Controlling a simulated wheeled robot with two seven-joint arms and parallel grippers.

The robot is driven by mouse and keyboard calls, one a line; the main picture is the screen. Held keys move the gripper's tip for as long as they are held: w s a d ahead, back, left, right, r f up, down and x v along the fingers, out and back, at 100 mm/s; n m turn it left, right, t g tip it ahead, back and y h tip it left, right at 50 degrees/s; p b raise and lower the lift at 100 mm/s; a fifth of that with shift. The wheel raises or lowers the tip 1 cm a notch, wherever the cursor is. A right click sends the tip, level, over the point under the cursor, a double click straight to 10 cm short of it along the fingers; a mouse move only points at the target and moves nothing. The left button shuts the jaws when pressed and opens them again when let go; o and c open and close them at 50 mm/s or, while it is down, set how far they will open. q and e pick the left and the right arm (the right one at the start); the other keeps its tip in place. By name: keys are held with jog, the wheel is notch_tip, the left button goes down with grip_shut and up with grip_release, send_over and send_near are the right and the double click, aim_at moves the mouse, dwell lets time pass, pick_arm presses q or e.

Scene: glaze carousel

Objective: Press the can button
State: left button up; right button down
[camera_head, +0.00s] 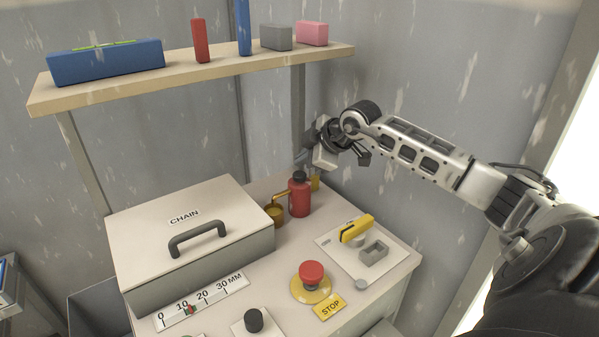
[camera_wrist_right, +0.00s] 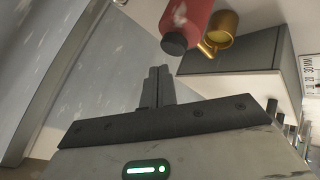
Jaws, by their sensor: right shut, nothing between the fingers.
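The red can (camera_head: 299,197) stands upright on the bench top beside the white CHAIN box, with a small dark cap on top. It also shows in the right wrist view (camera_wrist_right: 188,17), its black cap (camera_wrist_right: 174,44) facing the camera. My right gripper (camera_head: 303,158) is above and slightly behind the can, apart from it. In the right wrist view its fingers (camera_wrist_right: 159,72) are together with nothing between them, and the cap lies just beyond their tips. My left gripper is not in view.
A brass cup (camera_head: 274,213) stands left of the can. The CHAIN box (camera_head: 134,220) with a dark handle fills the left of the bench. A red STOP button (camera_head: 311,274) and a yellow-handled switch plate (camera_head: 334,243) are in front. A shelf (camera_head: 190,72) hangs above at left.

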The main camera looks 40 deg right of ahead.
aim_at(304, 176)
jog(key=shift+r+p, duration=1.35)
jog(key=shift+r, duration=0.9)
jog(key=shift+f, duration=0.15)
